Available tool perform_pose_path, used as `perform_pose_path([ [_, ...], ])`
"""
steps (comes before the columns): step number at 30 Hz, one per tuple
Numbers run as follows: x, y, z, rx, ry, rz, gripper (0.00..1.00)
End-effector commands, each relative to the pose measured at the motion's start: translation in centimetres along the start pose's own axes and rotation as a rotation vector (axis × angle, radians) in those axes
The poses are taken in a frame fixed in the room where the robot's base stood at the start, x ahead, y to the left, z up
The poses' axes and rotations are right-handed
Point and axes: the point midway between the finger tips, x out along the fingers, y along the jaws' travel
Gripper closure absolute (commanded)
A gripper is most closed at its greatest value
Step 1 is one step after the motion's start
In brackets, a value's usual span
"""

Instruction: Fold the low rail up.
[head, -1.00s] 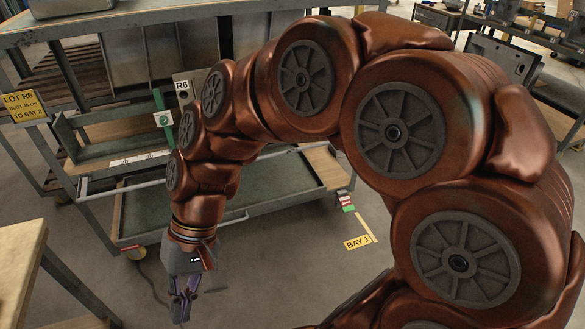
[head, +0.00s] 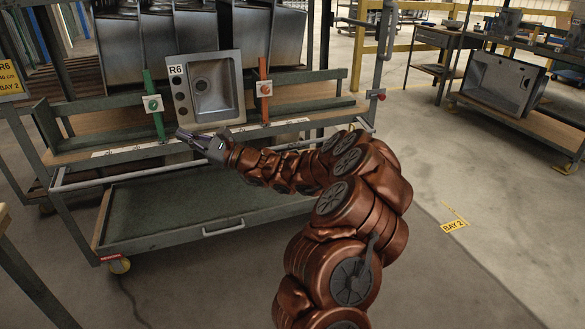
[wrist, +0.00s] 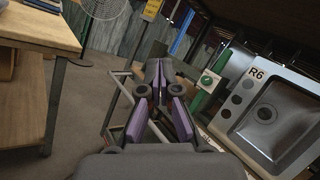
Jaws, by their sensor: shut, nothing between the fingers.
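The low rail (head: 115,178) is a pale grey bar across the front of the rack cart, below its sink shelf. It is down, running from the left corner post towards the right post. My arm hides part of its right half. My gripper (head: 183,135) is shut and empty, pointing left. In the head view its tips appear above the rail, in front of the shelf edge near the green upright; I cannot tell the gap. The wrist view shows the purple fingers of my gripper (wrist: 158,88) together, with nothing between them.
A grey sink marked R6 (head: 205,88) stands on the shelf between a green upright (head: 153,104) and an orange upright (head: 264,90). A lower tray (head: 165,207) with a handle sits below. A wooden table (wrist: 40,35) is at left. Floor at right is clear.

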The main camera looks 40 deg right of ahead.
Motion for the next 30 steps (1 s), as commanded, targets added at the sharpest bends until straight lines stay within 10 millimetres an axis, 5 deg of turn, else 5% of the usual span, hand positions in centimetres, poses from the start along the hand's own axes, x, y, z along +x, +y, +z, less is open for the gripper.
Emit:
perform_pose_path([
  [1,-2.9,-2.0,-4.7,0.03,0.036,-0.098,1.0],
  [6,-13.6,-8.9,-16.2,0.121,0.151,-0.423,1.0],
  [10,-22.7,-12.2,-23.0,0.16,0.232,-0.636,1.0],
  [15,-31.8,-13.9,-28.2,0.189,0.304,-0.825,1.0],
  [21,-36.2,-14.5,-30.2,0.196,0.337,-0.913,1.0],
  [30,-35.1,-15.9,-31.1,0.195,0.339,-0.914,1.0],
])
